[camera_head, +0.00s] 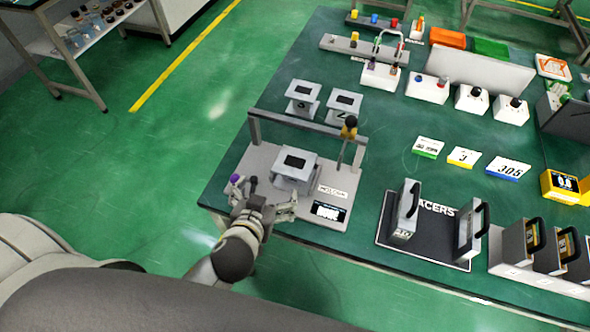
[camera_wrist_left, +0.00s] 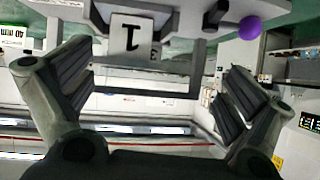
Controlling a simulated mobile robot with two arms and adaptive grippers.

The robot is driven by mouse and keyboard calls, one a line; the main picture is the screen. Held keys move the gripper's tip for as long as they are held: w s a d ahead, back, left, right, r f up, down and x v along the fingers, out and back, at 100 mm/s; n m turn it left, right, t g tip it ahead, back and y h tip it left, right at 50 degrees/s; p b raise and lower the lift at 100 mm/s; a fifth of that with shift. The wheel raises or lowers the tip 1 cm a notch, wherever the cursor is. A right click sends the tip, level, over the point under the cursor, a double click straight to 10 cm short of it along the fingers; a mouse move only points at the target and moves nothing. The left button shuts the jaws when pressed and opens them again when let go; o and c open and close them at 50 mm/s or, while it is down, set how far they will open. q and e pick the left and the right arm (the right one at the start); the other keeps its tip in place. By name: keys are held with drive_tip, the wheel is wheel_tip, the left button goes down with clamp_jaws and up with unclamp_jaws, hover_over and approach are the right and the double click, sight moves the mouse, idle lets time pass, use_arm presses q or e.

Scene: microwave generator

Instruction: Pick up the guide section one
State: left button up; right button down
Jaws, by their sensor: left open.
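Guide section one (camera_head: 295,167) is a grey metal piece with flanges and a dark rectangular opening, standing on a grey fixture plate (camera_head: 258,160) at the table's near left corner. In the left wrist view its face marked "1" (camera_wrist_left: 130,36) shows at the top, upside down. My left gripper (camera_head: 264,203) is open at the near side of the piece, with its fingers apart. In the wrist view the fingers (camera_wrist_left: 160,85) are on either side with nothing between them, and the piece lies just beyond. My right gripper is not in view.
Two similar guide sections (camera_head: 303,96) (camera_head: 343,104) stand behind the fixture's rail (camera_head: 300,123). A purple knob (camera_head: 235,178) sits at the plate's left edge, near my gripper. A black-topped post (camera_head: 349,127) rises at its right. A dark mat with spacers (camera_head: 425,238) lies to the right.

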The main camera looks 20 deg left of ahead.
sight(294, 163)
use_arm(q)
drive_tip(key=w+d, duration=0.1)
drive_tip(key=w, duration=0.1)
drive_tip(key=w+d+t+h, duration=0.1)
drive_tip(key=w, duration=0.1)
drive_tip(key=w+d+t+p, duration=0.1)
drive_tip(key=w, duration=0.1)
drive_tip(key=shift+w+d+r+m, duration=0.15)
drive_tip(key=shift+d+r+m, duration=0.15)
drive_tip(key=shift+r, duration=0.1)
drive_tip(key=shift+w+a+p, duration=0.1)
drive_tip(key=shift+w+p, duration=0.2)
drive_tip(key=x, duration=0.2)
drive_tip(key=p+x, duration=0.1)
drive_tip(key=x, duration=0.1)
drive_tip(key=shift+s+a+f, duration=0.15)
drive_tip(key=shift+f, duration=0.05)
drive_tip(key=shift+w+f, duration=0.2)
drive_tip(key=shift+w, duration=0.15)
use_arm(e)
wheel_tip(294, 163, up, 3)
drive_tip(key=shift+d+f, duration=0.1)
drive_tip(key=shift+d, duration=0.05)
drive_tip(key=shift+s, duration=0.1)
use_arm(q)
drive_tip(key=shift+r, duration=0.1)
drive_tip(key=c, duration=1.2)
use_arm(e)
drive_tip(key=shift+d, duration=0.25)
